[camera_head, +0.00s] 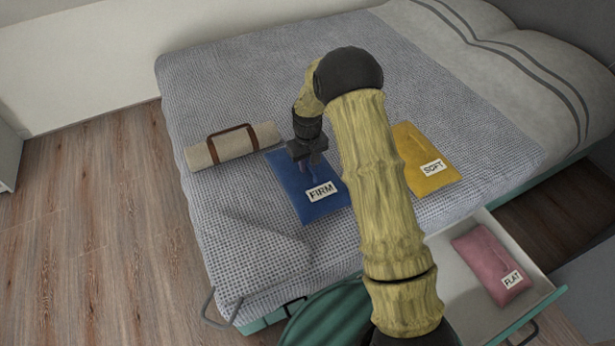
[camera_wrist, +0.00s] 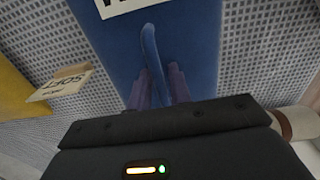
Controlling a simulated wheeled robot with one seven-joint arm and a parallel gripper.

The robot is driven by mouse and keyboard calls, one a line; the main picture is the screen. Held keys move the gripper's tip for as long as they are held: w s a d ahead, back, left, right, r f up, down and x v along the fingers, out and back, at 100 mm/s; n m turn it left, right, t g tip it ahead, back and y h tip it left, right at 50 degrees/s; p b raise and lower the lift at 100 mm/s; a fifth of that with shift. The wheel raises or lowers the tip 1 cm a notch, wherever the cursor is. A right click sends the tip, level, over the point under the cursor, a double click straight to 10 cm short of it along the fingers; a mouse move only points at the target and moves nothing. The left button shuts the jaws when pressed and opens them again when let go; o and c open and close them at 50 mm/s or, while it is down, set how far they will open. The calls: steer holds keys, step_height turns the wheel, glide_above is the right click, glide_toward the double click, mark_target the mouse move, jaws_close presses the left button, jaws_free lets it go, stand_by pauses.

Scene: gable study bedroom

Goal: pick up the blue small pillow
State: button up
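The blue small pillow (camera_head: 312,203) lies flat on the bed, with a white tag reading FIRM. A raised blue ridge (camera_wrist: 149,45) runs along its top in the wrist view. My gripper (camera_head: 307,176) points down over the pillow's upper part. In the wrist view its two purple-looking fingers (camera_wrist: 160,86) stand apart, one on each side of the ridge. A gap shows between them; whether they touch the ridge I cannot tell. The pillow rests on the bedspread.
A yellow pillow (camera_head: 420,150) tagged SOFT lies right of my arm. A rolled beige bundle (camera_head: 233,145) with a brown strap lies left. A pink pillow (camera_head: 487,258) tagged FLAT lies in an open drawer (camera_head: 462,306). The bed's (camera_head: 240,90) far left is clear.

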jaws_close()
step_height(320, 180, up, 10)
steer(key=p, duration=0.3)
stand_by(0.6)
